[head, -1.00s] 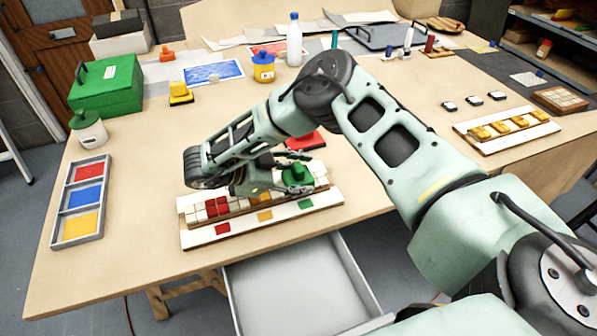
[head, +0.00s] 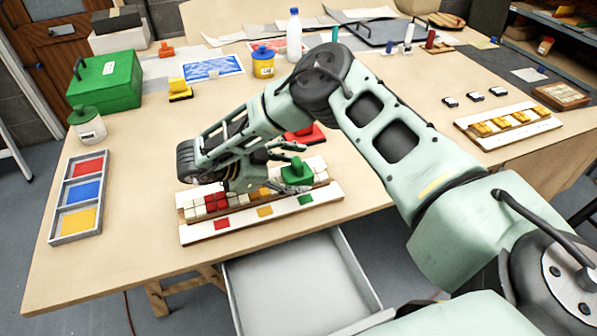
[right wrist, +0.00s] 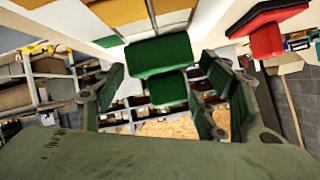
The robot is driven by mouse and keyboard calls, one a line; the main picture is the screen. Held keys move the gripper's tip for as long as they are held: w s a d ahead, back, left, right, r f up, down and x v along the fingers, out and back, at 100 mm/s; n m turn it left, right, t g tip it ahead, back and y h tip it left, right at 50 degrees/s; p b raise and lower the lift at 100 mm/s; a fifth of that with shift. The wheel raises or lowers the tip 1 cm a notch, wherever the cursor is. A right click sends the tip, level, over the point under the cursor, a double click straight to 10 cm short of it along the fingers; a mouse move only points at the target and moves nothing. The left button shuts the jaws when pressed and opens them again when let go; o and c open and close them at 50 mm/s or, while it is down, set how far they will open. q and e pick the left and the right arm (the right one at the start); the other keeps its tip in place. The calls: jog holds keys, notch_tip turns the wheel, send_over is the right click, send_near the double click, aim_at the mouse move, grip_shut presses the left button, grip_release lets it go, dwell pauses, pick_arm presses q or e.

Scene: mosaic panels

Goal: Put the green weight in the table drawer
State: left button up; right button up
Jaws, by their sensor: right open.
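The green weight (head: 297,174), a block with a knob on top, sits upright on the right part of the white mosaic panel (head: 325,196). My right gripper (head: 278,165) is just left of it, low over the panel, with its fingers spread. In the right wrist view the green weight (right wrist: 160,56) shows between and beyond the open fingers (right wrist: 163,78); I see no clear contact. The grey table drawer (head: 290,275) is pulled open below the table's front edge, and its visible inside is empty. My left gripper is not in view.
A red weight (head: 307,135) stands behind the panel and also shows in the right wrist view (right wrist: 266,38). A tray of red, blue and yellow tiles (head: 52,226) lies at left. A green box (head: 105,82) stands at the back left. The table front left of the panel is clear.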

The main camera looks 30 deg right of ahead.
aim_at(293, 167)
jog(key=b+v, duration=0.1)
jog(key=v, duration=0.2)
jog(key=b+v, duration=0.1)
jog(key=v, duration=0.2)
jog(key=shift+w+d+r, duration=0.25)
jog(key=shift+a+r, duration=0.25)
jog(key=shift+a, duration=0.1)
